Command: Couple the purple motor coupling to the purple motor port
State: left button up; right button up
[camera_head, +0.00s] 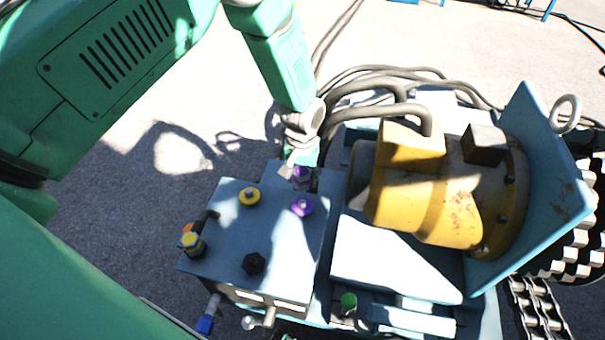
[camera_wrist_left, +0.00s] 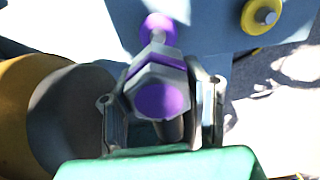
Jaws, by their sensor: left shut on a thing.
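My left gripper (camera_head: 294,168) is shut on the purple motor coupling (camera_head: 302,178), just beyond the blue box's far right corner. In the left wrist view the coupling (camera_wrist_left: 162,95) is a grey hex body with purple bands, between the two fingers (camera_wrist_left: 164,110). The purple motor port (camera_head: 302,205) stands on the blue box top, a little nearer than the coupling. The port (camera_wrist_left: 160,28) also shows beyond the coupling in the left wrist view. A gap between them cannot be judged surely. My right gripper is not in view.
A yellow motor (camera_head: 425,190) stands to the right. Several grey cables (camera_head: 375,85) run behind. A green-capped fitting (camera_head: 348,301) is near the front.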

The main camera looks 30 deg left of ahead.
aim_at(303, 200)
pick_arm(q)
jog(key=shift+f+b, duration=0.55)
jog(key=shift+f, duration=0.3)
jog(key=f+b, duration=0.4)
jog(key=shift+d+f, duration=0.2)
jog(key=shift+f, duration=0.2)
jog(key=shift+a+f+b, duration=0.15)
jog(key=shift+f+b, duration=0.5)
jog(key=shift+f, duration=0.35)
jog(key=shift+r+p, duration=0.1)
jog(key=shift+p, duration=0.25)
jog(key=shift+f, duration=0.45)
jog(key=o, duration=1.4)
jog(key=shift+s, duration=0.1)
jog(key=shift+c, duration=0.2)
